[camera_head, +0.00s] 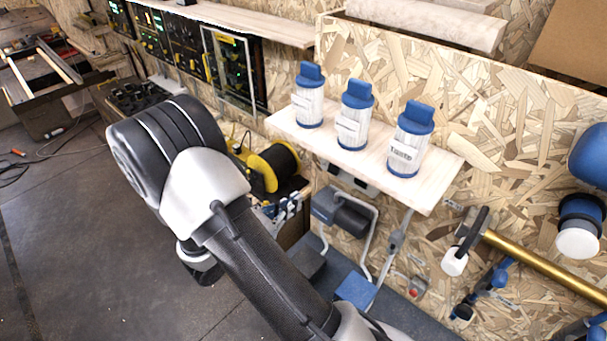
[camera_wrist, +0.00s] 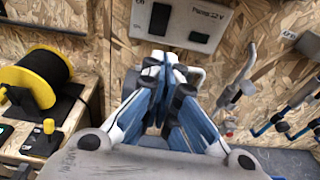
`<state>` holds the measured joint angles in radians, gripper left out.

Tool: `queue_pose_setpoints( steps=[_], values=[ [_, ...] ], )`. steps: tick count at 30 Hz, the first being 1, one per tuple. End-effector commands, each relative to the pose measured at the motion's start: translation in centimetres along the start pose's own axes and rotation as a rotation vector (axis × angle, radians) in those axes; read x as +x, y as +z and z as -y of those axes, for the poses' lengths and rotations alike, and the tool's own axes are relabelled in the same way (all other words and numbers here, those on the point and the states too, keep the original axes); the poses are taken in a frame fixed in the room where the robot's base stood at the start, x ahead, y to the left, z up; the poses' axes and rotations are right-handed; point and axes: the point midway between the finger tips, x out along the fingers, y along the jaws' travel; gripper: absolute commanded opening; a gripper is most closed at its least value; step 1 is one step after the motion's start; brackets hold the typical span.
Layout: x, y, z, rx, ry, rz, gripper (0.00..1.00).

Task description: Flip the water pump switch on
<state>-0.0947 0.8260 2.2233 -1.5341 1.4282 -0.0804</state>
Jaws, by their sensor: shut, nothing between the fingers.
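A pale panel (camera_wrist: 190,20) on the chipboard wall carries a dark upright rocker-like part (camera_wrist: 158,19) on its left and a small dark display-like window (camera_wrist: 199,38). Its printed label is too small to read surely, and I cannot tell whether this is the water pump switch or which way it is set. My gripper (camera_wrist: 168,66) is shut and empty, its fingertips just below the panel in the picture. In the head view my gripper (camera_head: 288,207) shows small beyond my arm, below the shelf. The panel (camera_head: 352,180) is mostly hidden there by the shelf.
A wooden shelf (camera_head: 436,196) with three blue-capped filter canisters (camera_head: 357,115) juts out above. A yellow cable reel (camera_wrist: 36,75) stands left of my gripper. Pipes and valves (camera_wrist: 236,92) are on the right. A small box with a red part (camera_head: 416,288) sits low.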

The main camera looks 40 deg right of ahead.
Motion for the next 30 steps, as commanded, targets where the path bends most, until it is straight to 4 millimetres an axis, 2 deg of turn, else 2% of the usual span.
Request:
queue_pose_setpoints(
  steps=[12,17,20,30],
  values=[
    [0.1,-0.3,-0.3,-0.016,0.015,0.006,0.0],
    [1.0,-0.3,-0.3,-0.015,0.013,0.006,0.0],
    [2.5,-0.3,-0.2,-0.015,0.01,0.006,0.0],
    [9.8,-0.3,-0.3,-0.013,0.008,0.005,0.0]
  ],
)
